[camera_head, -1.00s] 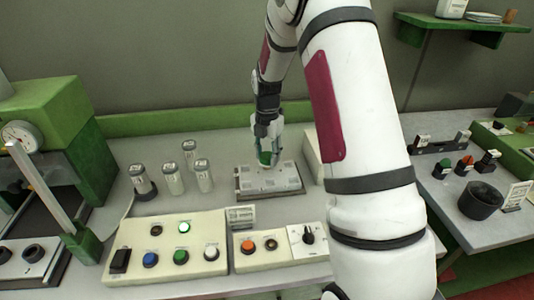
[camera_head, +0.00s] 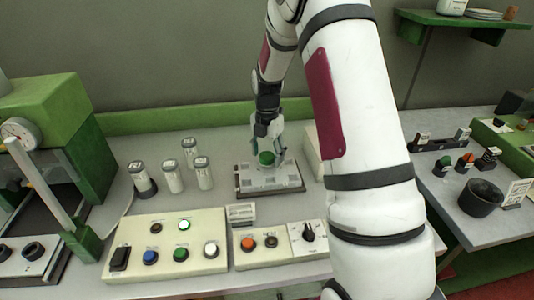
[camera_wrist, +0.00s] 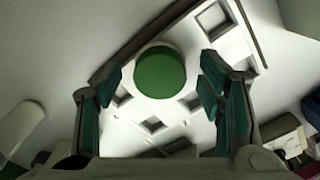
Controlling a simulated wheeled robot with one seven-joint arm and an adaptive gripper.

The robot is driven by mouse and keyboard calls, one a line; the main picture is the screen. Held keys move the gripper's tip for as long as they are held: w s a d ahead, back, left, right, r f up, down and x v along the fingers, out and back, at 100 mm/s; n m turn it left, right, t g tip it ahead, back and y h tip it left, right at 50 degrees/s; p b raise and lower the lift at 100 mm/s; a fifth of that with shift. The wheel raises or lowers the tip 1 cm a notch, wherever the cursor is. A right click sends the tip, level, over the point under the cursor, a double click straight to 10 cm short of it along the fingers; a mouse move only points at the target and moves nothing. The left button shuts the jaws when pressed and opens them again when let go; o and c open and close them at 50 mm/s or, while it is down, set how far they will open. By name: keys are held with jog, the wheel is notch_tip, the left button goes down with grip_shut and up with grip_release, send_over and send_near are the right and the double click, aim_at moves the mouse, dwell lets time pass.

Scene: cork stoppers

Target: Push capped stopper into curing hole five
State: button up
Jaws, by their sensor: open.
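A stopper with a round green cap (camera_head: 267,158) stands at the curing block (camera_head: 252,190), a grey-white plate with square holes. In the wrist view the green cap (camera_wrist: 160,71) sits between and a little beyond my fingertips, with a pale rim around it. Several square holes (camera_wrist: 152,125) show beside it. How deep the stopper sits and which hole number it is in cannot be told. My gripper (camera_head: 267,150) is just above the block, pointing down. In the wrist view its green-padded fingers (camera_wrist: 162,85) are spread apart, with gaps to the cap on both sides.
Several labelled canisters (camera_head: 173,177) stand left of the block. A button panel (camera_head: 167,245) and a smaller dial panel (camera_head: 280,246) lie in front. A pale box (camera_head: 313,150) stands close to the block's right. A green press (camera_head: 50,140) is far left.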

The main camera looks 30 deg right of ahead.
aim_at(267, 155)
notch_tip(267, 155, up, 12)
dwell(0.5)
jog(key=shift+r, duration=0.1)
dwell(0.4)
jog(key=s+a+r+m+t, duration=0.2)
jog(key=s+a+r+m, duration=0.85)
jog(key=s+r, duration=0.2)
jog(key=s+a+m+t, duration=0.1)
jog(key=s+a+m, duration=0.1)
jog(key=s+m, duration=0.4)
jog(key=s+a+m+t, duration=0.1)
jog(key=s+a+m, duration=0.1)
jog(key=s+m, duration=0.5)
jog(key=s, duration=0.4)
jog(key=shift+a+f+t, duration=0.2)
jog(key=shift+a+t, duration=0.2)
